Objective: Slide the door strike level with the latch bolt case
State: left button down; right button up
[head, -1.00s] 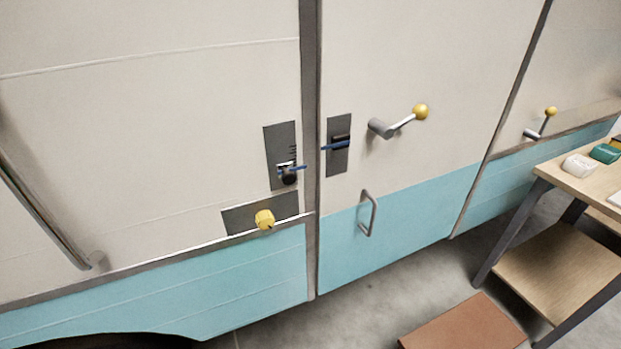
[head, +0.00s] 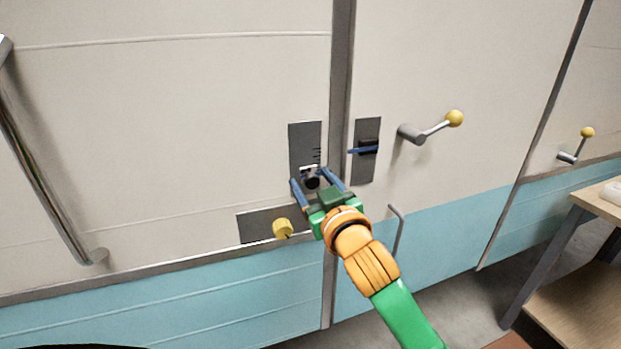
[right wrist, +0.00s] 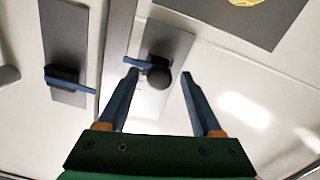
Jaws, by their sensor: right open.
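The door strike (head: 312,183) has a dark round knob and sits low on a grey upright plate (head: 304,135) with short scale marks, left of the door gap. In the right wrist view its knob (right wrist: 159,78) and blue pointer (right wrist: 134,63) show. The latch bolt case (head: 367,147) is a dark block with a blue pointer on the door's plate, higher than the strike. My right gripper (head: 309,178) is open, its two blue fingers on either side of the strike's knob; I cannot tell whether they touch it. My left gripper is out of view.
A yellow knob (head: 283,228) on a grey plate sits just below left. A yellow-tipped crank handle (head: 430,125) and a grey pull handle (head: 399,225), partly behind my arm, are on the door. A long rail (head: 40,170) is at far left, a wooden table (head: 590,197) at right.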

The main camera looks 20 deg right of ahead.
aim_at(304, 147)
jog(key=shift+w, duration=0.6)
jog(key=shift+d+f, duration=0.1)
jog(key=shift+d, duration=0.05)
grip_shut()
notch_tip(304, 147, up, 6)
jog(key=p, duration=0.6)
jog(key=shift+p, duration=0.3)
jog(key=shift+f, duration=0.25)
grip_release()
jog(key=shift+b, duration=0.3)
jog(key=shift+a, duration=0.25)
